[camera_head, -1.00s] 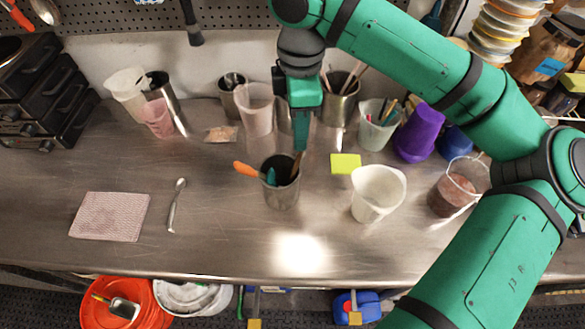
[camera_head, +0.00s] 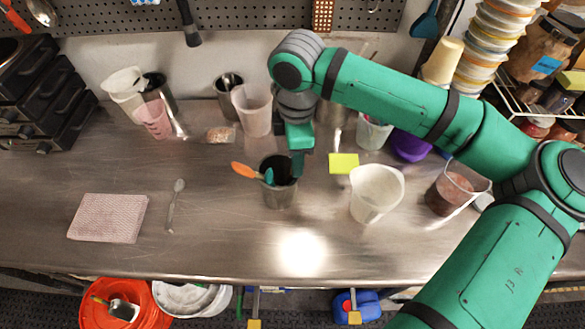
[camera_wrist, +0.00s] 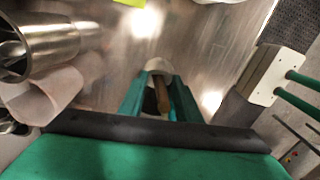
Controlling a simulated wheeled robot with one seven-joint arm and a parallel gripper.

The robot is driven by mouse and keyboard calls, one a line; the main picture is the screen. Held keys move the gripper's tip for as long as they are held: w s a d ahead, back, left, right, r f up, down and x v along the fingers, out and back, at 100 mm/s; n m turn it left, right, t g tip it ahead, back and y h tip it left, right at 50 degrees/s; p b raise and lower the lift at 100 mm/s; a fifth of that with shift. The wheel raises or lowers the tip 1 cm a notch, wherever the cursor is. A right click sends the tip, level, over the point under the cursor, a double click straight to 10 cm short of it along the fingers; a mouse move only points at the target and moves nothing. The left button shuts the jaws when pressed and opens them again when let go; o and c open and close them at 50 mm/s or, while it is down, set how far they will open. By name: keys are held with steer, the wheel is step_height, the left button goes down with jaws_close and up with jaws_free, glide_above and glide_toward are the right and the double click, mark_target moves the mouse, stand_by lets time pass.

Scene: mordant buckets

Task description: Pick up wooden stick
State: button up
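A grey metal cup (camera_head: 278,192) stands on the metal counter, holding an orange-handled spatula (camera_head: 245,170) and a teal-tipped tool (camera_head: 268,177). My gripper (camera_head: 297,168) points down at the cup's right rim and hides the wooden stick in the head view. In the wrist view, the brown wooden stick (camera_wrist: 162,98) shows between the two teal fingers of my gripper (camera_wrist: 160,92). The fingers look apart, with a dark gap left of the stick. Whether the right finger touches the stick I cannot tell.
A white pitcher (camera_head: 376,197) stands right of the cup and a yellow note (camera_head: 343,163) lies behind it. A clear beaker (camera_head: 252,110) is behind. A spoon (camera_head: 174,205) and a folded cloth (camera_head: 107,218) lie left. The front counter is clear.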

steer(key=shift+c, duration=0.2)
jaws_close()
step_height(320, 180, up, 10)
steer(key=shift+r, duration=0.1)
stand_by(0.4)
steer(key=shift+r, duration=2.35)
